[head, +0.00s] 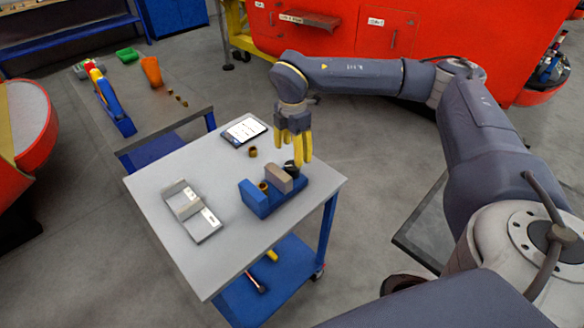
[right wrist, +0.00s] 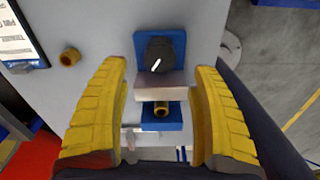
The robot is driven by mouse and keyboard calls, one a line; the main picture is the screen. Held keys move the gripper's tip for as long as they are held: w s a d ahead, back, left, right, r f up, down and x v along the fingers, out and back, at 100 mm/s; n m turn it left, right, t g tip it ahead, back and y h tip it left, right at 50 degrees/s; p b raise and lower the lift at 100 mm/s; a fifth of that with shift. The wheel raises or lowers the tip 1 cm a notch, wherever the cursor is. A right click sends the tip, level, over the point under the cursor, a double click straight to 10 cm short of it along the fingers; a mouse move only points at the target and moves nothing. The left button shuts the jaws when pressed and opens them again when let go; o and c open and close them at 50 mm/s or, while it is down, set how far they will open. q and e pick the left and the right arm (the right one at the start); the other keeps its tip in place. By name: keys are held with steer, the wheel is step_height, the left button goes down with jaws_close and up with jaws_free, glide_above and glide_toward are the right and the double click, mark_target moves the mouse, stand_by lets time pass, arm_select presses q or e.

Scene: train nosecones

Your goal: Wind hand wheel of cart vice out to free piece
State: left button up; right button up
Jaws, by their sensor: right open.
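The blue cart vice (head: 256,201) stands on the grey cart top. Its grey-brown sliding jaw (head: 279,179) and black hand wheel (head: 289,166) are at the right end. The brass piece (head: 263,187) sits between the blue fixed jaw and the sliding jaw. In the right wrist view, the hand wheel (right wrist: 159,50) has a white mark, with the jaw (right wrist: 161,88) and brass piece (right wrist: 161,110) below it. My right gripper (head: 290,161) points down over the wheel end, its yellow fingers open either side of the vice and apparently apart from it. My left gripper is out of view.
A second brass piece (head: 252,153) and a tablet (head: 243,130) lie behind the vice. Tools lie on the blue lower shelf (head: 250,300). A workbench (head: 160,110) stands beyond. The cart's front is clear.

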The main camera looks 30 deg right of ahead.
mark_target(292, 166)
steer(key=shift+f, duration=3.6)
steer(key=c, duration=1.3)
